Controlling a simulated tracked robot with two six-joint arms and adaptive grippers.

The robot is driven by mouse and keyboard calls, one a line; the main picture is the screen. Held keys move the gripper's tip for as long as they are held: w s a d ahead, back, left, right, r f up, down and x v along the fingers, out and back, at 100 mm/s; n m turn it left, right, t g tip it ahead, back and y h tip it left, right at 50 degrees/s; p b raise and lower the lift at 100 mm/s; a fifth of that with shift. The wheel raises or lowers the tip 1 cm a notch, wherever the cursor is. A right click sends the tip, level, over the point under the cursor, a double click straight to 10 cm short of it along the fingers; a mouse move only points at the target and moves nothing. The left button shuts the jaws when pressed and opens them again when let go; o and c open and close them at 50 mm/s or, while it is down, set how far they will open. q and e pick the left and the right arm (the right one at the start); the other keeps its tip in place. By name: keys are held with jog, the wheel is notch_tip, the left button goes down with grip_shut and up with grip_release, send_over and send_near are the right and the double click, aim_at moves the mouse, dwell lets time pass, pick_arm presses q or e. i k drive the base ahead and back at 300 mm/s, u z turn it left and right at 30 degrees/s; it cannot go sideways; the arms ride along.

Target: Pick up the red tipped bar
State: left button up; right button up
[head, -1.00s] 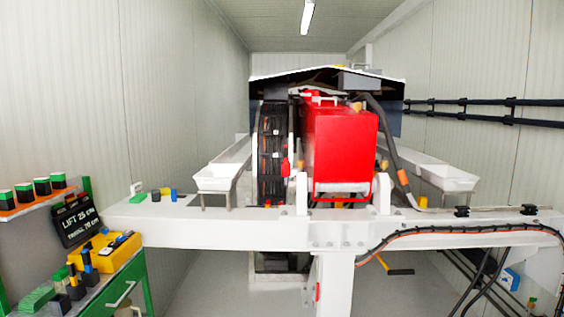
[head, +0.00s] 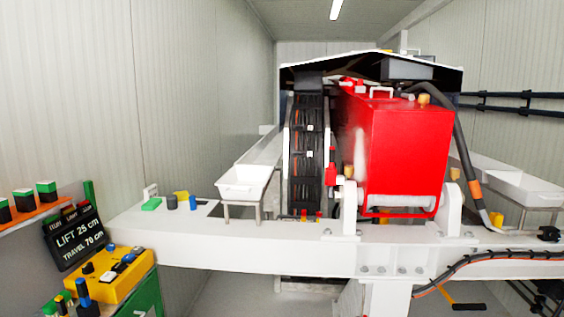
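I cannot make out a red tipped bar for certain. A small upright red part (head: 331,166) stands against the left side of the big red tank (head: 405,150); whether it is the tip of a bar is too small to tell. Small red pieces (head: 312,216) show low between the black ribbed column and the white beam. A dark bar with a yellow end (head: 455,302) lies low at the right, beyond the beam; no red shows on it. Neither of my grippers is in view.
A white beam (head: 250,256) crosses the front. A white tray (head: 243,182) stands behind it. At the left are a yellow control box (head: 110,273), a black sign (head: 72,238) and an orange-edged shelf (head: 40,220). Black hoses run at the right.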

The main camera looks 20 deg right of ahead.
aim_at(331, 149)
jog(key=z, duration=0.2)
jog(key=i, duration=1.25)
jog(key=z, duration=0.8)
